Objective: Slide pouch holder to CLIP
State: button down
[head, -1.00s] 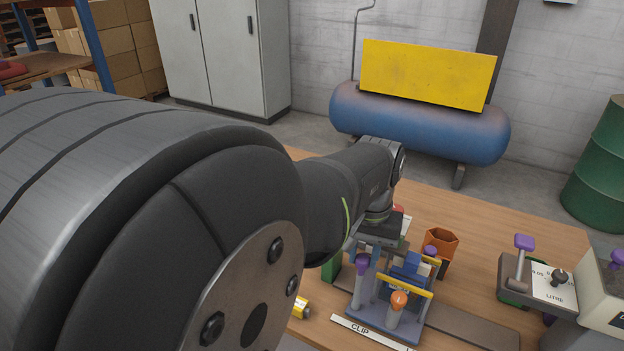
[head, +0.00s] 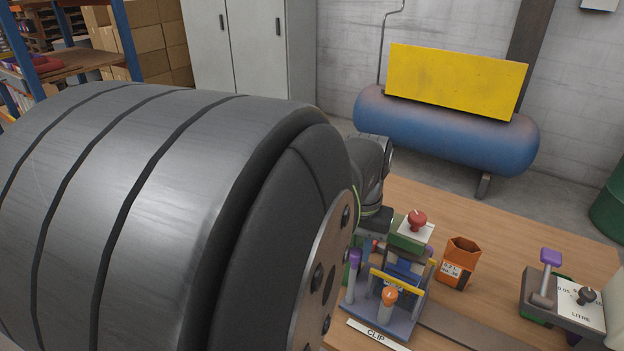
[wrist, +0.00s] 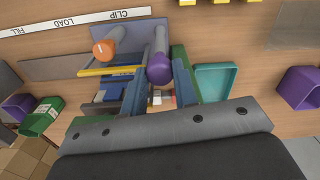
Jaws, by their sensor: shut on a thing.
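The pouch holder (head: 385,316) is a blue-grey base with upright posts, one topped purple (head: 355,258) and one orange (head: 389,295), and yellow bars across it. It stands on the dark rail behind the white CLIP label (head: 376,335). In the wrist view, the holder (wrist: 128,52) is alongside the word CLIP (wrist: 128,14) on the label strip. My gripper (wrist: 158,92) is shut with its blue fingers on either side of the purple-topped post. The exact contact is partly hidden by the knob, and the arm covers much of the gripper in the head view.
A red-knobbed green and white block (head: 416,228) stands right behind the holder. The rail (head: 470,330) is bare right of the holder.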

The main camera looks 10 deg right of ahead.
jog(key=c, duration=1.1)
grip_release()
jog(key=shift+w+a, duration=0.15)
jog(key=shift+w, duration=0.05)
jog(key=shift+r, duration=0.1)
notch_tip(320, 180, up, 17)
jog(key=shift+r, duration=0.2)
notch_tip(320, 180, down, 18)
jog(key=shift+s+r, duration=0.1)
jog(key=shift+r, duration=0.1)
